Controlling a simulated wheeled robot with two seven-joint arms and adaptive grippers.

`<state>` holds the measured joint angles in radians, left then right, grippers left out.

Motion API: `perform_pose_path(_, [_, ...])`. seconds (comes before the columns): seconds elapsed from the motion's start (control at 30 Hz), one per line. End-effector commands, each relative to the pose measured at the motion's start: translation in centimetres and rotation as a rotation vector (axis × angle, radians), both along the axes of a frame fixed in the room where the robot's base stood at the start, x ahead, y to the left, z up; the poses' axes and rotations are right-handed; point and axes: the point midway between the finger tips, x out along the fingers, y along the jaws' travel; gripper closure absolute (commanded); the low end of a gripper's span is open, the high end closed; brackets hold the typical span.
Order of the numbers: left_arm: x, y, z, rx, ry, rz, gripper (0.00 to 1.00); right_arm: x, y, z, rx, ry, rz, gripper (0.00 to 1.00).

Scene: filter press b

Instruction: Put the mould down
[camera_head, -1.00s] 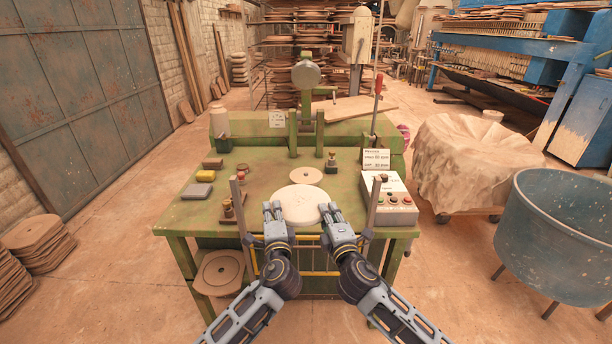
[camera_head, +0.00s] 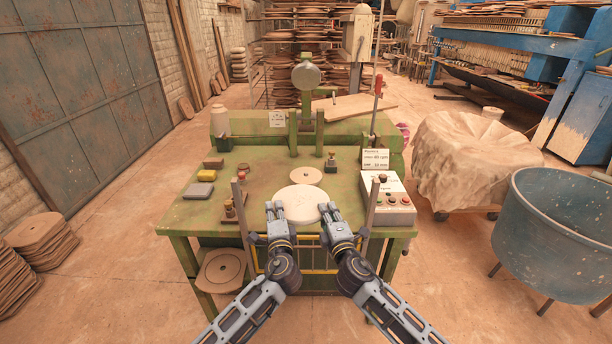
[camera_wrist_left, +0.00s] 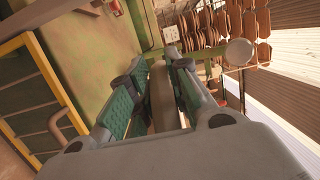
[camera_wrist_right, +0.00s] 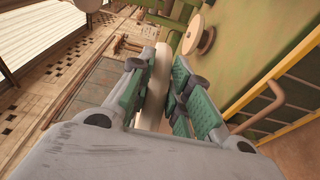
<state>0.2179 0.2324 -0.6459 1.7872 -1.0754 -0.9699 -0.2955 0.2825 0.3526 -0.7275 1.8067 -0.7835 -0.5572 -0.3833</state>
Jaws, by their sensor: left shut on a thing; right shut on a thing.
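The mould is a pale, round, flat disc (camera_head: 299,204) at the front middle of the green table, seen in the head view. My left gripper (camera_head: 275,209) is shut on its left side and my right gripper (camera_head: 328,209) on its right side. In the left wrist view the mould's edge (camera_wrist_left: 164,100) lies between the green finger pads. In the right wrist view its pale edge (camera_wrist_right: 156,85) lies between the pads of that gripper. The mould is roughly level; I cannot tell whether it touches the surface below.
The green table (camera_head: 265,180) has a smaller tan disc (camera_head: 306,176) behind the mould. A control box (camera_head: 390,203) stands at right; a yellow sponge (camera_head: 206,176) and grey block (camera_head: 198,191) at left. Upright posts (camera_head: 371,205) flank the grippers. A yellow rail (camera_wrist_left: 40,75) runs along the front.

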Motion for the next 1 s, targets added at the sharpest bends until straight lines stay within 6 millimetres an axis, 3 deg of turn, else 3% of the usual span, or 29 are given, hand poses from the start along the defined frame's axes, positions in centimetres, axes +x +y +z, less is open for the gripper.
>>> perform_pose_path(1.0, [2.3, -0.2, -0.7, -0.002, -0.001, -0.005, 1.0, 2.3, 0.1, -0.7, 0.001, -0.002, 0.002, 1.0])
